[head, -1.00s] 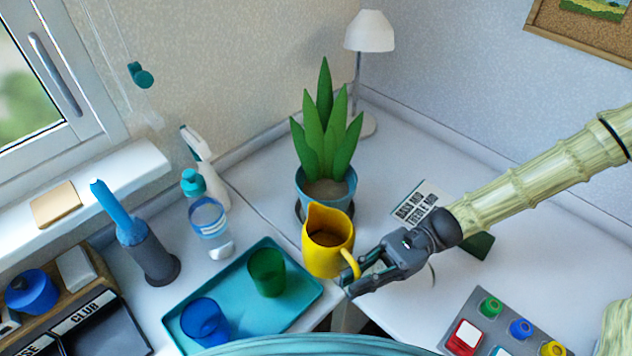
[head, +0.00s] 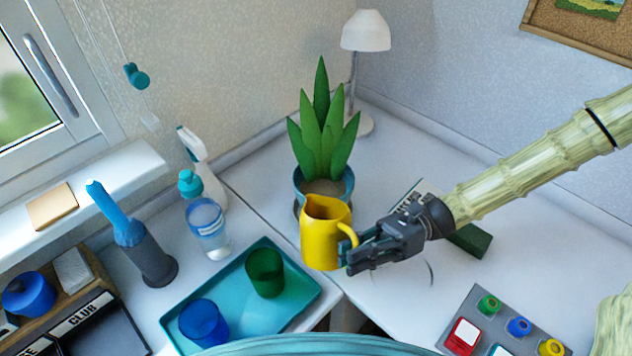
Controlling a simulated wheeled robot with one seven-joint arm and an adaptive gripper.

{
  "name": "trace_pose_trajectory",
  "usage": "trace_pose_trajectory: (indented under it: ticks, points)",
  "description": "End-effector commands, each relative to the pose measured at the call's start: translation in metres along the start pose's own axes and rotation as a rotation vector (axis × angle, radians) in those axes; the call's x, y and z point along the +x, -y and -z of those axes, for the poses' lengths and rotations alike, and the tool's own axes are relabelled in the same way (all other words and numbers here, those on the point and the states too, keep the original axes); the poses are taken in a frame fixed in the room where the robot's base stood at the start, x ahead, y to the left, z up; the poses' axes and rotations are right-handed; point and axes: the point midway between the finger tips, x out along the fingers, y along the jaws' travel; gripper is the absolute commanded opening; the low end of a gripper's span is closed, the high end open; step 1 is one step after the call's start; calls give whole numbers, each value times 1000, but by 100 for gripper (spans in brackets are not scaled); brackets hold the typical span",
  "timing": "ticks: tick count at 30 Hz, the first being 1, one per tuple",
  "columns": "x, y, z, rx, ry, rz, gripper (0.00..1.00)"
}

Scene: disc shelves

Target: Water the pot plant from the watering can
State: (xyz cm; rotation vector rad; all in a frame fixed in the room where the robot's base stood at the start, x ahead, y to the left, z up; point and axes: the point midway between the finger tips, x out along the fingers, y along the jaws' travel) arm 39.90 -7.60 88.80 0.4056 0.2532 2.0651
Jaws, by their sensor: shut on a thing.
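The yellow watering can (head: 322,240) is held in the air by its handle, in front of the pot plant. My gripper (head: 350,258) is shut on the can's handle, on the can's right side. The can looks nearly upright, and its body hides the lower front of the blue pot. The pot plant (head: 322,135) has tall green leaves and brown soil (head: 322,187) in a blue pot (head: 297,180). It stands at the back of the table near the corner. No water is seen leaving the can.
A teal tray (head: 285,312) with a green cup (head: 265,272) and a blue cup (head: 203,322) lies below left. A water bottle (head: 207,225) and spray bottle (head: 200,165) stand left. A white lamp (head: 365,32) stands behind the plant.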

Motion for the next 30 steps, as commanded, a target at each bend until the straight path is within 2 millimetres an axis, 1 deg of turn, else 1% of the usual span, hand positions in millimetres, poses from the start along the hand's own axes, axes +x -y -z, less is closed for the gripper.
trace_pose_trajectory:
  ticks: [1,3,6,8,12,13,15,23,30]
  points:
    - [2,-4,-22,19,13,-1,0]
    - [3,-5,-38,59,37,-3,0]
    - [3,-6,-58,116,69,-3,0]
    - [1,-3,-65,151,88,-2,0]
    - [-1,-1,-90,230,134,-6,0]
    - [-1,0,-93,247,143,-5,0]
    - [-3,4,-88,284,163,-6,0]
    - [-6,9,-96,367,213,-8,0]
    - [-6,9,-104,410,237,-9,0]
